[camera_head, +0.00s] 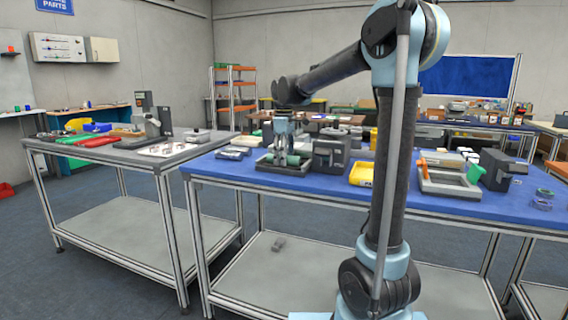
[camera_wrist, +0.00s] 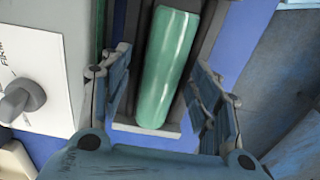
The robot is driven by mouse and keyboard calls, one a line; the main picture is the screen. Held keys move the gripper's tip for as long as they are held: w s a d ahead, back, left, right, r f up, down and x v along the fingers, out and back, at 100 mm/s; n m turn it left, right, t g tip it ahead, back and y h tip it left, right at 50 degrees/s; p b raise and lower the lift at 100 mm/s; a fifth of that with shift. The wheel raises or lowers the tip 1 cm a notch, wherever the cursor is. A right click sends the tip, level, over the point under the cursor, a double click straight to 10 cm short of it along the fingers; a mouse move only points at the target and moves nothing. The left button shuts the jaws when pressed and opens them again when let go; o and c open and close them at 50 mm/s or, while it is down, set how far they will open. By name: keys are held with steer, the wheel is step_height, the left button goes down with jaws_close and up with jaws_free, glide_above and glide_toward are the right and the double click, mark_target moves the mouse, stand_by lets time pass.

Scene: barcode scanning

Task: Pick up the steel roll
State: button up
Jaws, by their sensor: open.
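A shiny green roll (camera_wrist: 168,65), the only roll-like thing close to me, lies lengthwise in a grey tray (camera_wrist: 148,134) in the wrist view. My gripper (camera_wrist: 163,75) is open, with one finger on each side of the roll and gaps on both sides. In the head view my gripper (camera_head: 282,150) points down over the dark grey tray (camera_head: 262,167) on the blue table. The green roll (camera_head: 293,160) shows there partly behind the fingers.
A grey machine (camera_head: 331,154) stands right of the tray; a white panel with a knob (camera_wrist: 30,85) is at left in the wrist view. The blue table's front edge (camera_head: 280,187) is near.

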jaws_close()
steer(key=shift+r, duration=0.15)
step_height(320, 180, up, 10)
steer(key=shift+f, duration=0.2)
steer(key=shift+a+r, duration=0.1)
